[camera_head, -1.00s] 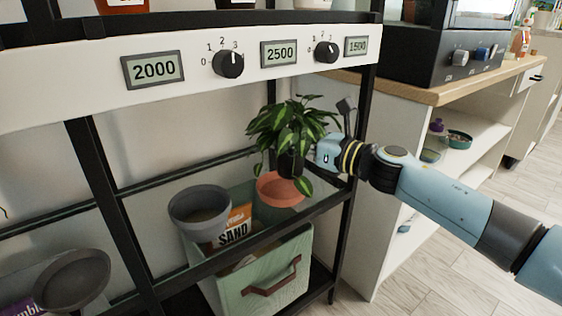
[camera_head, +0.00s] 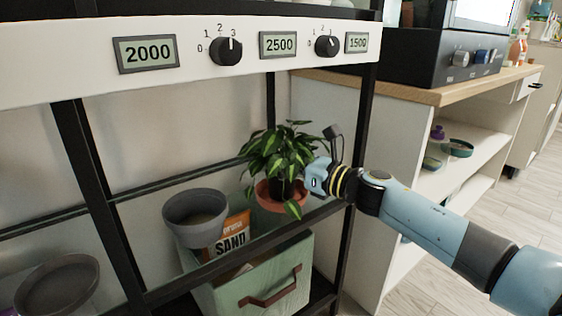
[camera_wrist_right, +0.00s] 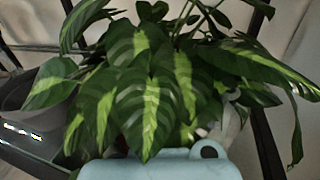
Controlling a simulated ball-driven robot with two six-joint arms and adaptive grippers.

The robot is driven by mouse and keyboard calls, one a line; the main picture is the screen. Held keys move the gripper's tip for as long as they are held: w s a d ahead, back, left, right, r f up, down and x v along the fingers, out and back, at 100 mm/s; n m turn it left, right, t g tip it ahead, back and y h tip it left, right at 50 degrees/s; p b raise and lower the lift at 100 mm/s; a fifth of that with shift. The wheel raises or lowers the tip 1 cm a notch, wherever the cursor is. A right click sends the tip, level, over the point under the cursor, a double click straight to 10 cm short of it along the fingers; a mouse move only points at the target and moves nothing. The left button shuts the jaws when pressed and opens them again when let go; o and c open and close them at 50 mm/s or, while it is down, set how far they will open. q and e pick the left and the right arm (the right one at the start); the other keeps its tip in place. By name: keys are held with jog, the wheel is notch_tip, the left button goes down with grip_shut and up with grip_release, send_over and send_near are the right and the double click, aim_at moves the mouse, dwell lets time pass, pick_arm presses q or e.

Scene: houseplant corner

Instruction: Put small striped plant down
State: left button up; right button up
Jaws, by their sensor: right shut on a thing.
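I cannot tell whether the pot touches the saucer. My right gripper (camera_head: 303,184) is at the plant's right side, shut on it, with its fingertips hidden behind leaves. In the right wrist view the striped leaves (camera_wrist_right: 150,95) fill most of the picture. My left gripper is not in view.
A grey pot (camera_head: 196,216) stands left of the saucer. A sand bag (camera_head: 233,240) and a green crate (camera_head: 262,280) are below the glass shelf. A black rack post (camera_head: 352,180) stands close to my right gripper. A white control panel (camera_head: 185,62) runs above.

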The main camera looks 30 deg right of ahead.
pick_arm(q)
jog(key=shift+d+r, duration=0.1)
pick_arm(e)
jog(key=shift+f, duration=0.2)
jog(key=o, duration=1.2)
jog(key=shift+c, duration=0.2)
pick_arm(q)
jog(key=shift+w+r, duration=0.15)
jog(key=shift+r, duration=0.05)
pick_arm(e)
jog(key=shift+o, duration=0.9)
